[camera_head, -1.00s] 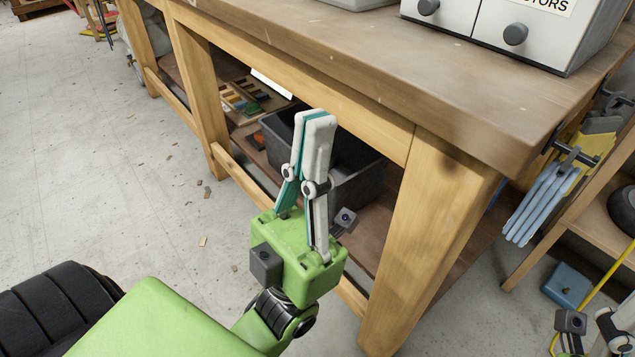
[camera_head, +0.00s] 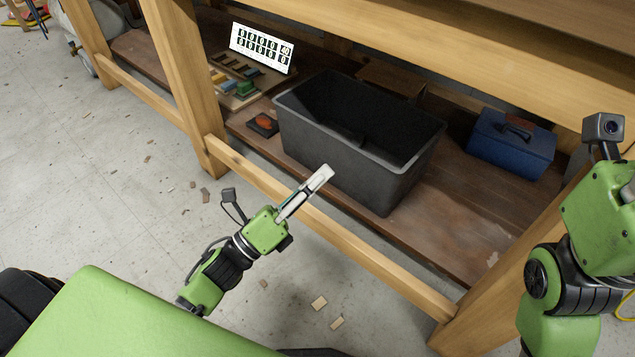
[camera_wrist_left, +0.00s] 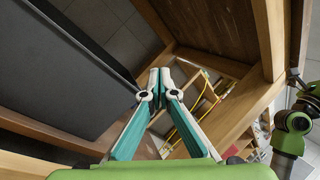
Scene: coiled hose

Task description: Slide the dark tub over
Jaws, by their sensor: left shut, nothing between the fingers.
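The dark tub (camera_head: 320,150) stands upright on the brown lower shelf of the workbench in the head view. It is open at the top and looks empty apart from a small dark shape inside. It fills the left of the left wrist view (camera_wrist_left: 60,80). My left gripper (camera_head: 325,174) is shut and empty, over the front rail. Its fingertips overlap the tub's lower front wall in the head view. In the left wrist view the shut fingertips (camera_wrist_left: 160,76) lie to the right of the tub's wall; I cannot tell whether they touch it. My right gripper's fingers are out of view.
A blue toolbox (camera_head: 510,145) stands on the shelf right of the tub. A wooden front rail (camera_head: 340,250) and legs border the shelf.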

